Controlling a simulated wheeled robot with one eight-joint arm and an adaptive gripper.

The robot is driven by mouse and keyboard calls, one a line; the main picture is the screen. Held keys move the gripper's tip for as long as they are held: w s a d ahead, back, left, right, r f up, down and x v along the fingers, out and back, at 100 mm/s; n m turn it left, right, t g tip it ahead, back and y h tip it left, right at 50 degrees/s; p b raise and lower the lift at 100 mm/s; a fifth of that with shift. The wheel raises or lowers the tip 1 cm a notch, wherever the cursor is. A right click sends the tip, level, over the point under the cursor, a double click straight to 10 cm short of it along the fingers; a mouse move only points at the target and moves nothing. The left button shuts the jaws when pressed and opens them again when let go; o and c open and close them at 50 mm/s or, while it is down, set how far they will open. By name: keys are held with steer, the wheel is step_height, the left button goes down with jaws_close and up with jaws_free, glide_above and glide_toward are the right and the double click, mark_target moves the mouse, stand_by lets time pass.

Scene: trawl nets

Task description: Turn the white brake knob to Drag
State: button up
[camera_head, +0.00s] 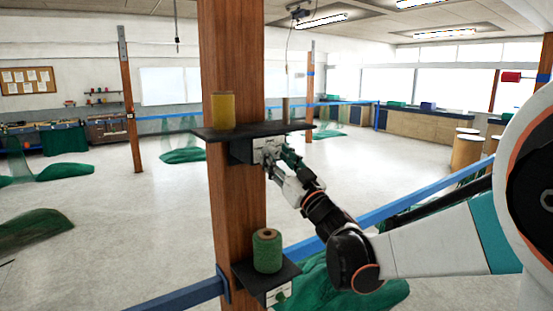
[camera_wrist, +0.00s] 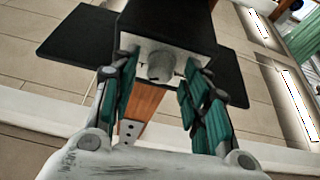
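The brake knob (camera_wrist: 160,66) is a small round whitish-grey knob on a white plate (camera_wrist: 185,57) at the end of a dark box. Its markings are too small to read, so I cannot tell its setting. My gripper (camera_wrist: 158,68) has its green-padded fingers open, one on each side of the knob, with gaps visible between. In the head view, my gripper (camera_head: 278,162) reaches the front of the box (camera_head: 241,151) under the upper shelf on the wooden post. There my fingers mostly hide the knob.
A yellow spool (camera_head: 222,111) stands on the dark upper shelf (camera_head: 200,134), above my gripper. A green spool (camera_head: 267,250) sits on a lower bracket (camera_head: 259,282). The wooden post (camera_head: 233,203) is left of my gripper. A blue rail (camera_head: 390,208) runs behind my arm.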

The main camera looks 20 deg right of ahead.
jaws_close()
steer(key=shift+n, duration=0.4)
steer(key=shift+d+f+n+g+y+b, duration=0.15)
steer(key=shift+n+g+y+b, duration=0.15)
steer(key=shift+n+y+b, duration=0.7)
steer(key=n+g+y+b, duration=0.1)
steer(key=n, duration=0.3)
steer(key=shift+d, duration=0.1)
steer(key=n+g, duration=0.1)
steer(key=n, duration=0.1)
steer(key=n+y, duration=0.1)
steer(key=n, duration=0.2)
steer(key=shift+d+r+g+y+b, duration=0.1)
steer(key=shift+r+g+y+b, duration=0.1)
steer(key=shift+g+y+b, duration=0.15)
steer(key=shift+w+r+n+g+y, duration=0.15)
steer(key=shift+n+g, duration=0.35)
steer(key=shift+n, duration=0.5)
steer(key=shift+s+n+g+y, duration=0.1)
steer(key=shift+n+g, duration=0.35)
steer(key=shift+n, duration=0.85)
